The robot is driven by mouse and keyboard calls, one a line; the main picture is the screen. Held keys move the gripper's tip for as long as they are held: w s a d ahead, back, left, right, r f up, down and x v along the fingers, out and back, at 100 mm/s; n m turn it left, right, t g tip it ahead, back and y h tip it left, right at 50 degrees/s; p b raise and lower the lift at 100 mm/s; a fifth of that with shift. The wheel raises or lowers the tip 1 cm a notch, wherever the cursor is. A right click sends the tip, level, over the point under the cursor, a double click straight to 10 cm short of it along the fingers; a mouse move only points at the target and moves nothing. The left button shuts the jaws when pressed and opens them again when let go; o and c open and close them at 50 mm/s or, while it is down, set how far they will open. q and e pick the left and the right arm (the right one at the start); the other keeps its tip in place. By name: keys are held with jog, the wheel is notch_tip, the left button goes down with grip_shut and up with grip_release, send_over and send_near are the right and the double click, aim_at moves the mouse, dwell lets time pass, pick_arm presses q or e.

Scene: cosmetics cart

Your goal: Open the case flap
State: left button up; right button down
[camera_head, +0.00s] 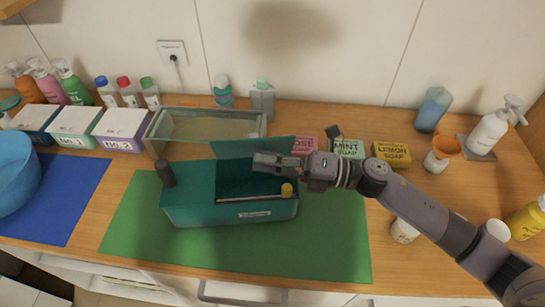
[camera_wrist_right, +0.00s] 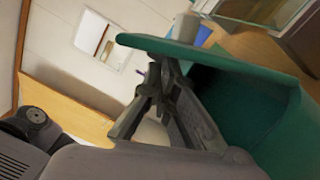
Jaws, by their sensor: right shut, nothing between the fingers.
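The teal case (camera_head: 225,213) sits on a green mat. Its flap (camera_head: 240,147) is raised along the back edge, and the dark inside shows on the right part. My right gripper (camera_head: 264,160) is shut and empty, over the opening just in front of the raised flap. In the right wrist view the flap (camera_wrist_right: 225,62) spans above the closed fingers (camera_wrist_right: 153,75), which are at or very near its underside; I cannot tell whether they touch.
A glass-walled box (camera_head: 210,125) stands behind the case, and a dark cylinder (camera_head: 165,173) is at its left end. Soap boxes (camera_head: 391,154) stand to the right, near my right arm. Bottles line the wall. The mat's front (camera_head: 240,258) is clear.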

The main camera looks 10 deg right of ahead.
jog(key=w+r+m+p, duration=0.1)
jog(key=w+m+p, duration=0.1)
jog(key=p, duration=0.1)
jog(key=shift+r+h, duration=0.3)
jog(key=shift+d, duration=0.15)
dwell(0.3)
